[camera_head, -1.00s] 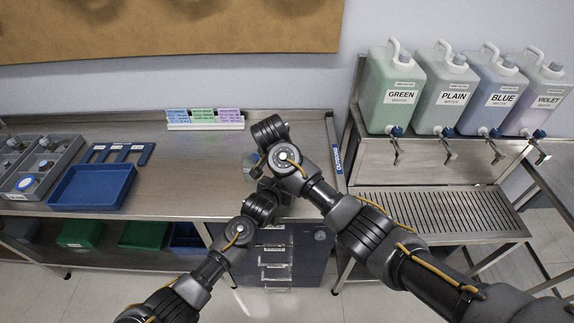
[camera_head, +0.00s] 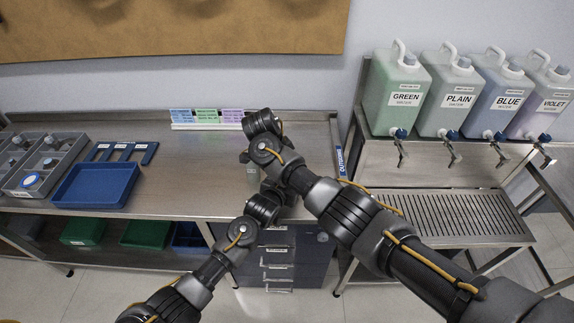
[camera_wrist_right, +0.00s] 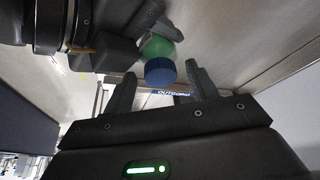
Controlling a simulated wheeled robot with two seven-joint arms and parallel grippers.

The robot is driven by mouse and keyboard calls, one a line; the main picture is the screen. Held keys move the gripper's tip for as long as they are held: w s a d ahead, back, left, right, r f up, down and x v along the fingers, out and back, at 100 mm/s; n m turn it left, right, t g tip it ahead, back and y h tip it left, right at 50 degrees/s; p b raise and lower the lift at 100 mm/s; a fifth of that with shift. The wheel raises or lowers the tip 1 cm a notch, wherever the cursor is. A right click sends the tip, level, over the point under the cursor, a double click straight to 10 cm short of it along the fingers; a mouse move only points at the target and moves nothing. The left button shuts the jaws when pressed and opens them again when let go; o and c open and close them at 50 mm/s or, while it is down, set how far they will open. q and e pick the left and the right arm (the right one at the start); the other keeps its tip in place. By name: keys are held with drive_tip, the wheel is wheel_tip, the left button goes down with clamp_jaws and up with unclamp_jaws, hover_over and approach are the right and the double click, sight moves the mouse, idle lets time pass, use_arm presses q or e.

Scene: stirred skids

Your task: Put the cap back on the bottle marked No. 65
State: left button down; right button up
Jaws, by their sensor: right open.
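A small bottle with green contents (camera_wrist_right: 158,48) shows in the right wrist view, with a blue cap (camera_wrist_right: 160,71) seated on its mouth end. My left gripper (camera_wrist_right: 152,22) has dark fingers against the bottle's body and appears closed around it. My right gripper (camera_wrist_right: 160,88) is open, its fingertips on either side of the cap and apart from it. In the head view the bottle (camera_head: 252,172) is mostly hidden behind my wrists, above the bench's front part. Any number on its label is unreadable.
A blue tray (camera_head: 95,186) and a grey divided crate (camera_head: 62,165) with several bottles stand at the left. A card holder (camera_head: 207,120) is at the back. A blue OUTGOING strip (camera_head: 341,163) marks the bench's right side. Water jugs (camera_head: 398,95) stand further right.

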drive_tip(key=shift+r, duration=0.1)
drive_tip(key=shift+r, duration=2.15)
drive_tip(key=shift+c, duration=0.5)
